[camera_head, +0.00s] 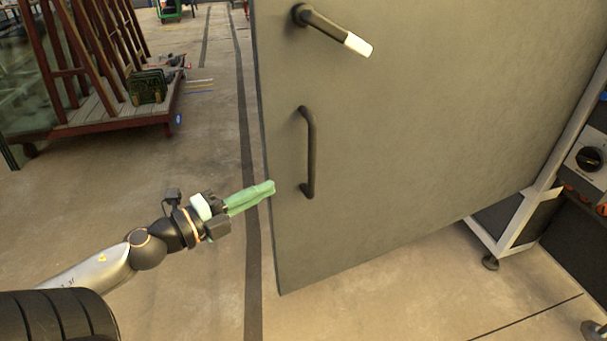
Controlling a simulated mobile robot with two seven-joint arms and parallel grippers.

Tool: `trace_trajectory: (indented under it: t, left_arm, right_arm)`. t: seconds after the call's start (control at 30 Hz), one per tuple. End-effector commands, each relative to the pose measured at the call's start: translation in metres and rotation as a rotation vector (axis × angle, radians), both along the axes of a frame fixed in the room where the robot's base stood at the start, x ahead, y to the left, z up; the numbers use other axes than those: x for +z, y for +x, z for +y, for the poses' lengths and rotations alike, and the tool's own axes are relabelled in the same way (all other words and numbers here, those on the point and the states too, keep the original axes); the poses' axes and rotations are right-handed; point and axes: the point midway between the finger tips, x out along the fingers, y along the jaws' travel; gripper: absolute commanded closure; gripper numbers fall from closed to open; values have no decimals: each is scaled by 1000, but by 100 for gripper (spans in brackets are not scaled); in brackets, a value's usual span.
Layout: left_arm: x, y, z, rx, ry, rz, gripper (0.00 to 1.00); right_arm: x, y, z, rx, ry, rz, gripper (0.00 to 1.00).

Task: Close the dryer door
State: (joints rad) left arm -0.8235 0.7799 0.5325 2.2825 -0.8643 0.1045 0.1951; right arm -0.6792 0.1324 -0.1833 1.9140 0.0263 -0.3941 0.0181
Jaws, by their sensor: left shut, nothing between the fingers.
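A large grey door (420,130) fills the middle and right of the head view and stands swung out from the machine's frame. It carries a dark vertical bar handle (311,152) near its left edge and a dark lever with a white tip (332,29) above that. My left gripper (272,188) comes in from the left, with its green fingers shut and empty. My right gripper is not in view.
The machine's light metal frame (518,215) and a panel with a black knob (590,158) show at the right. A wooden cart with red posts (120,118) stands at the back left.

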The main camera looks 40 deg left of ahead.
Motion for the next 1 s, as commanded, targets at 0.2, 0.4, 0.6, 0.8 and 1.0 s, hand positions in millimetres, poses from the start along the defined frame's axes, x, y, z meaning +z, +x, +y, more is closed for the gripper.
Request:
trace_trajectory:
  t: [0.2, 0.4, 0.6, 0.8, 1.0]
  left_arm:
    - [1, 22, -7, -4, 5, -2, 100]
    - [1, 49, -14, -1, 5, -3, 100]
    - [2, 69, -20, 0, 2, -4, 100]
    - [1, 84, -24, 2, -3, -2, 100]
    - [0, 92, -27, 2, -2, 0, 100]
  right_arm:
    - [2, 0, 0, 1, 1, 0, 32]
    - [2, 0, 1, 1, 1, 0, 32]
    - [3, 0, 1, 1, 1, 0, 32]
    - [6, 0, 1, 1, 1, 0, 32]
    - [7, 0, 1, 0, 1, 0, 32]
